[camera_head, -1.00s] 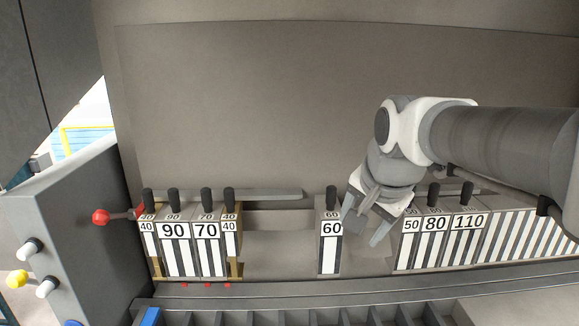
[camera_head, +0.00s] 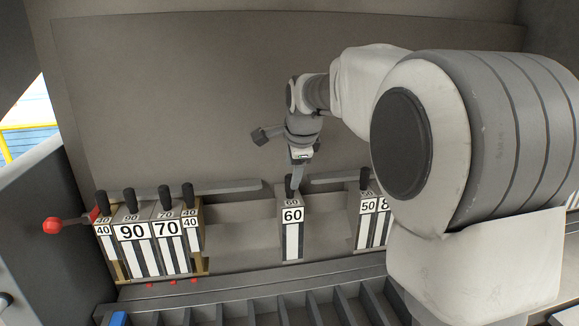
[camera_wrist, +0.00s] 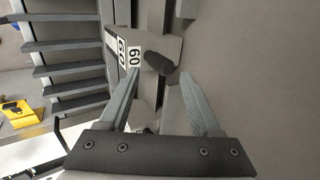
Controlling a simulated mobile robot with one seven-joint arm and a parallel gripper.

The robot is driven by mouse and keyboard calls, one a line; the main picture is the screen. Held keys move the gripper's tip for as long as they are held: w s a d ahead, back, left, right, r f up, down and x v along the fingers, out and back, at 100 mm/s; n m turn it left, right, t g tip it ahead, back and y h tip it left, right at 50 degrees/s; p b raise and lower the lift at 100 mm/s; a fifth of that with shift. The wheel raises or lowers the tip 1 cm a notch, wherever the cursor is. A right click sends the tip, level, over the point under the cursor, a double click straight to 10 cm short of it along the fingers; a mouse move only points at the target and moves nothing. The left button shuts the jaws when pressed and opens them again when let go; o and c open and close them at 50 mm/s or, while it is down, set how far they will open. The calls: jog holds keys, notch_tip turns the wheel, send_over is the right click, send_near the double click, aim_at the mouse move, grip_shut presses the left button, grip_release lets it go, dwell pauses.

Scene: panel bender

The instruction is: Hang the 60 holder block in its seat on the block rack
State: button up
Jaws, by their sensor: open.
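The 60 holder block (camera_head: 292,238) stands upright, apart from the other blocks, with a black knob (camera_head: 290,186) on top and a striped front. My gripper (camera_head: 297,180) is right above it, with its fingers pointing down at the knob. In the wrist view the 60 block (camera_wrist: 150,48) lies beyond the fingertips, and its dark knob (camera_wrist: 159,63) points in between the two open fingers (camera_wrist: 155,80). The fingers look apart and empty. In the head view one finger hides the other. The block rack's dividers (camera_head: 270,300) run along the front below, and dark shelves also show in the wrist view (camera_wrist: 65,50).
Blocks 40, 90 (camera_head: 134,245), 70 (camera_head: 168,245) and 40 stand to the left. The 50 block (camera_head: 367,225) and others stand to the right, partly hidden by my arm. A red-knobbed lever (camera_head: 54,225) is at far left. Gaps flank the 60 block.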

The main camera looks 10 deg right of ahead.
aim_at(290, 175)
jog(key=b+x, duration=0.1)
jog(key=x, duration=0.5)
jog(key=shift+f+b, duration=0.1)
jog(key=shift+b, duration=0.3)
jog(key=shift+s+f, duration=0.1)
jog(key=shift+f, duration=0.05)
jog(key=shift+f, duration=0.15)
grip_shut()
jog(key=shift+w+r+p, duration=0.25)
jog(key=shift+r+p, duration=0.45)
jog(key=shift+r, duration=0.35)
jog(key=shift+r+p, duration=0.8)
jog(key=shift+r, duration=0.6)
